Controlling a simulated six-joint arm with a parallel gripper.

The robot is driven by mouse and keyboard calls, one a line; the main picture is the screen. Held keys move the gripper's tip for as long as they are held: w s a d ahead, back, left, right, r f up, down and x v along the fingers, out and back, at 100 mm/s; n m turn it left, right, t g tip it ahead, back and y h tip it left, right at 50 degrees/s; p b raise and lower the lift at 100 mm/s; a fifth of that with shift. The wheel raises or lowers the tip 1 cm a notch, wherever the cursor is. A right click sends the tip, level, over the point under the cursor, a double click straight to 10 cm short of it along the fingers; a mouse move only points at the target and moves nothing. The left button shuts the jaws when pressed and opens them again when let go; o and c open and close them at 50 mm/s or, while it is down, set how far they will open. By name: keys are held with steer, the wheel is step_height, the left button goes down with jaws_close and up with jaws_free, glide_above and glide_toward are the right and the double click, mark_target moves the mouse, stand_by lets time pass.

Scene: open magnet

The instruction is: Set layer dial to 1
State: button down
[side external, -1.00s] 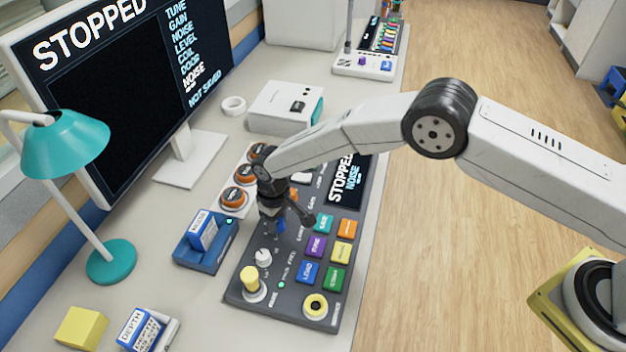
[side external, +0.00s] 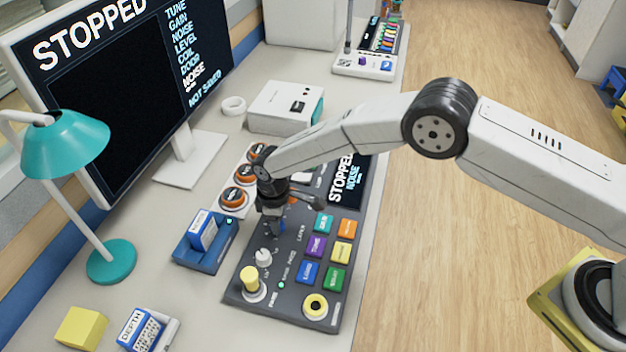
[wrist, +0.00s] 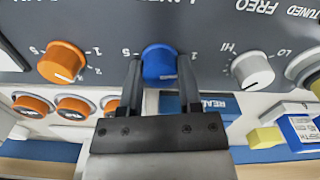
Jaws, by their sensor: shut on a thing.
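The layer dial (wrist: 160,62) is a round blue knob on the dark grey console. In the wrist view it sits between my gripper's two dark fingers, which are shut on its sides. A 5 shows to its left and a 1 to its right. The LAYER label above it is partly cut off. I cannot clearly read where its pointer stands. In the side view my gripper (side external: 277,228) points down at the console (side external: 255,312) and mostly hides the dial.
An orange knob (wrist: 62,62) and a pale FREQ knob (wrist: 252,70) flank the dial. Coloured buttons (side external: 316,246), a yellow knob (side external: 250,280) and a blue tray (side external: 190,256) are near my gripper. The monitor (side external: 120,80) reads STOPPED.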

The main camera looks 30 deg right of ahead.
steer(key=shift+c, duration=1.4)
jaws_free()
steer(key=shift+r, duration=3.95)
